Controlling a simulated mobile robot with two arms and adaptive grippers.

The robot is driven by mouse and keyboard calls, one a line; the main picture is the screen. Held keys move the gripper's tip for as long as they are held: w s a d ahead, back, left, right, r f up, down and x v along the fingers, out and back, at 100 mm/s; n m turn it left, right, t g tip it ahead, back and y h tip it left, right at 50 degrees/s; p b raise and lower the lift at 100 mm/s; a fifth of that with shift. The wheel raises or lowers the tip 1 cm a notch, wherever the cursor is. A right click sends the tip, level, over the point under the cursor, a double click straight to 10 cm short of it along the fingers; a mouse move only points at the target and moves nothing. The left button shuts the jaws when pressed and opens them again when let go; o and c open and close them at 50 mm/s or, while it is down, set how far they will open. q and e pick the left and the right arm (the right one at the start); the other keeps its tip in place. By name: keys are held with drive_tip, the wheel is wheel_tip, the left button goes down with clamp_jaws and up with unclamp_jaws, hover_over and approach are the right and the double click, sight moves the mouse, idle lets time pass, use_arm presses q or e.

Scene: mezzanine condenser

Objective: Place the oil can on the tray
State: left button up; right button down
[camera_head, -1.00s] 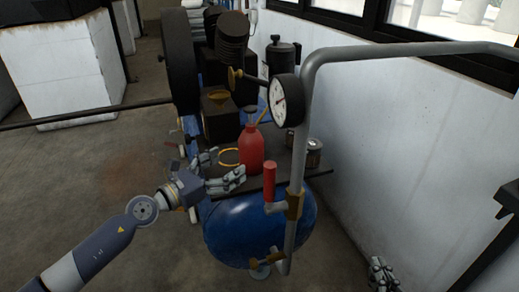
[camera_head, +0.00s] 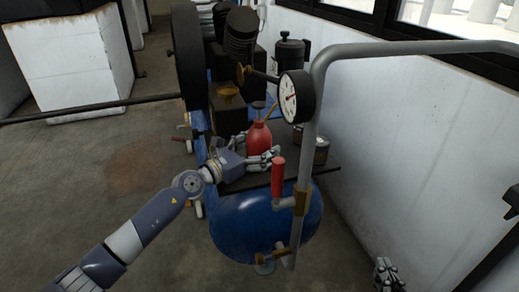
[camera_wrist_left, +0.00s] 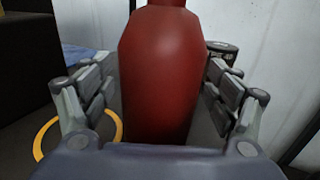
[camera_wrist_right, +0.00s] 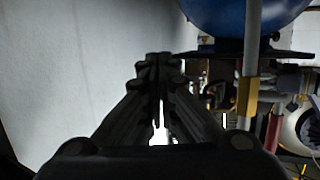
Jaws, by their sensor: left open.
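The red oil can (camera_head: 259,138), with a thin yellowish spout, stands upright on a dark shelf (camera_head: 318,172) above the blue tank. My left gripper (camera_head: 257,150) is open, with its fingers on either side of the can's body. In the left wrist view the can (camera_wrist_left: 160,75) fills the space between the open fingers, and I cannot tell whether they touch it. A yellow ring (camera_wrist_left: 119,130) lies beside the can in that view, perhaps a tray marking. No separate tray is clearly visible. My right gripper (camera_wrist_right: 160,62) is shut and empty, low at the right in the head view (camera_head: 385,274).
A pressure gauge (camera_head: 290,97) on a grey pipe (camera_head: 311,130) and a red-handled valve (camera_head: 278,177) stand close in front of the shelf. Small dark canisters (camera_head: 314,152) stand right of the can. The blue tank (camera_head: 262,228) lies below; a white wall bounds the right side.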

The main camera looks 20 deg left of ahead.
use_arm(q)
drive_tip(key=shift+c, duration=0.2)
drive_tip(key=c, duration=1.4)
drive_tip(key=shift+r, duration=0.15)
drive_tip(key=c, duration=0.4)
drive_tip(key=shift+r, duration=0.1)
